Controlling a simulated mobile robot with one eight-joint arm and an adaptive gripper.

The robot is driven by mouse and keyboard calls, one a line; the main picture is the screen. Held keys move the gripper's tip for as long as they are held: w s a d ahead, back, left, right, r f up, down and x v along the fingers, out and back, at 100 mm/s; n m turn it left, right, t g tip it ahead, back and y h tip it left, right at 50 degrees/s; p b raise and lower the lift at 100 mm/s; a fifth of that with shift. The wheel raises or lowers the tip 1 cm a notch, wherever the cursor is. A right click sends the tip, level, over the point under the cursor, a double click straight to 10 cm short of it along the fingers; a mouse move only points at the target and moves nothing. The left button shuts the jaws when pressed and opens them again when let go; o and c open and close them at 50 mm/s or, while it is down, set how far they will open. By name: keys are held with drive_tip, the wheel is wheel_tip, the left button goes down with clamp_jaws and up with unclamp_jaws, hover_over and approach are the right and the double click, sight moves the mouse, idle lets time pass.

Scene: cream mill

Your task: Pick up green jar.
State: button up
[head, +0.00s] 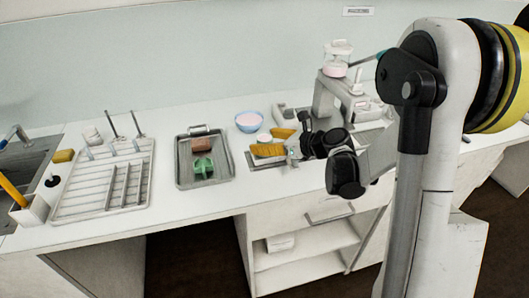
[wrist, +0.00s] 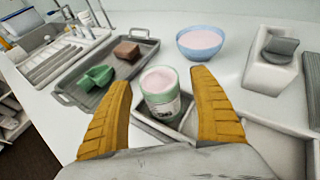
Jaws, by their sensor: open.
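The green jar (wrist: 160,100) stands upright in the middle of the wrist view, pale green with a label and pale pink contents at its open top. It is at a small shallow grey tray (wrist: 187,124), and its lower part is partly hidden. My gripper (wrist: 160,82) is open, with one yellow finger on each side of the jar and visible gaps between. In the head view my gripper (head: 275,142) is low over the counter, and the jar (head: 264,138) shows only as a small pale top between the fingers.
A blue bowl (head: 249,122) of pink contents stands just behind the jar. A grey tray (head: 181,170) with a brown block (head: 199,145) and a green piece (head: 203,168) lies left. A dish rack (head: 75,203) is further left. A pale machine (head: 327,95) stands right.

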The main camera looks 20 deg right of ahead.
drive_tip(key=shift+w+a+f, duration=0.1)
drive_tip(key=shift+w+a, duration=0.05)
drive_tip(key=shift+c, duration=0.6)
drive_tip(key=c, duration=1.2)
